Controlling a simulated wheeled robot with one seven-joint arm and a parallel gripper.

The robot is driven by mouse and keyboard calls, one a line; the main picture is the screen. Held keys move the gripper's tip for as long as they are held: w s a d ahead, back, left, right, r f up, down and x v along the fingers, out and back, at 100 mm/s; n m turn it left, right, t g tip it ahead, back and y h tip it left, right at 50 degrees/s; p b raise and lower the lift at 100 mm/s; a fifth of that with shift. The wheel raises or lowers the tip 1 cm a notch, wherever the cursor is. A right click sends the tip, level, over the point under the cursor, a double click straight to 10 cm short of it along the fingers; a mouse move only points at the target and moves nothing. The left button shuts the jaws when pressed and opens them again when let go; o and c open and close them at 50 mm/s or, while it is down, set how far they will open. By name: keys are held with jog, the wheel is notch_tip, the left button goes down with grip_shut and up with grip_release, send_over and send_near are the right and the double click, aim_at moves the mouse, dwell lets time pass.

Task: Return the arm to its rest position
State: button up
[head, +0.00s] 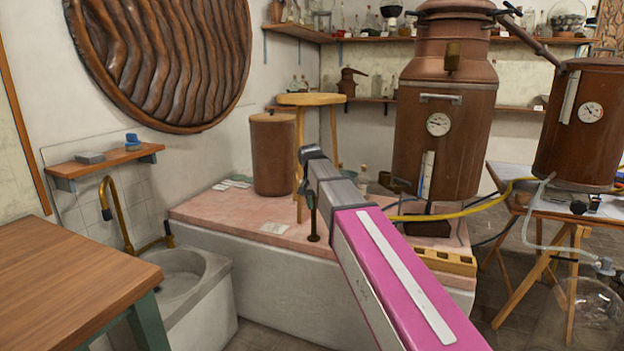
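My arm (395,270) reaches up from the bottom right to the middle of the head view. It has a magenta link with a white strip. Beyond it is a grey section that ends in a dark rounded joint (311,154). I cannot make out gripper fingers anywhere in this view. I see nothing held. The arm hides part of the pink-topped platform behind it.
A wooden table (70,270) stands at the lower left, beside a stone sink (180,285) with a brass tap (118,215). The pink-topped platform (215,208) bears a brown drum (273,155) and a large copper still (445,120). A glass vessel (585,315) is at the lower right.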

jog(key=s+d+f, duration=0.5)
jog(key=s+f, duration=0.1)
jog(key=f, duration=0.3)
jog(key=s+d+f+n+y, duration=0.1)
jog(key=s+d+f, duration=0.5)
jog(key=f, duration=0.4)
jog(key=s+d+f+n, duration=0.1)
jog(key=s+d+f, duration=0.5)
jog(key=s+f, duration=0.2)
jog(key=shift+f+t+y, duration=0.3)
jog(key=shift+f+y, duration=0.1)
jog(key=shift+f, duration=0.35)
